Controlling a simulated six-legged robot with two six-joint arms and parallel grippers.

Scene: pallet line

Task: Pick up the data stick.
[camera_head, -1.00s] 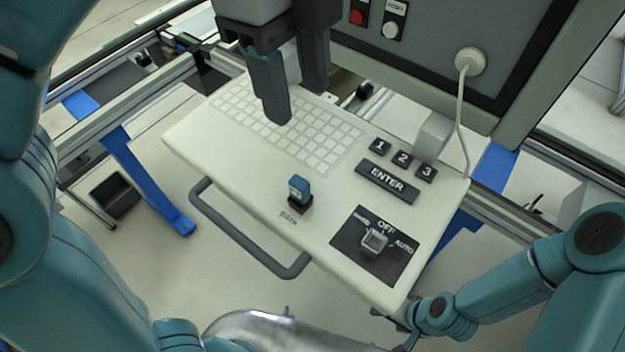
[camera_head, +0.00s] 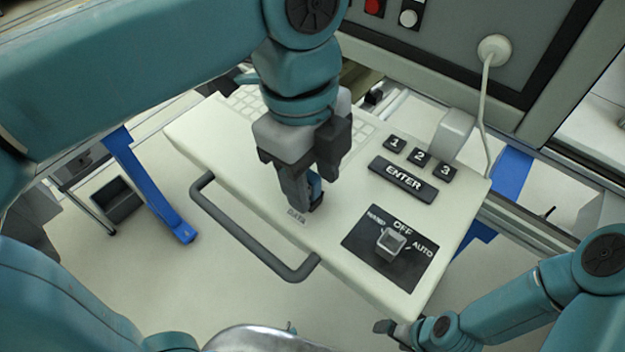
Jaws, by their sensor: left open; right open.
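The data stick (camera_head: 316,187) is a small blue stick standing in a dark socket on the white console panel (camera_head: 240,185), just above the "DATA" label. My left gripper (camera_head: 309,198) points down over it, with its dark fingers beside the stick. The fingers hide most of the stick, and only a narrow blue strip shows. The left jaws are open. I cannot tell whether a finger touches the stick. My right gripper (camera_head: 388,330) is at the bottom right, below the panel's front corner, partly hidden and away from the stick.
A dark handle (camera_head: 250,240) runs along the panel's front left edge. A selector switch (camera_head: 391,242) lies right of the stick. The ENTER key (camera_head: 403,180) and numbered keys sit behind it. A white cable (camera_head: 484,95) hangs at the upper right.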

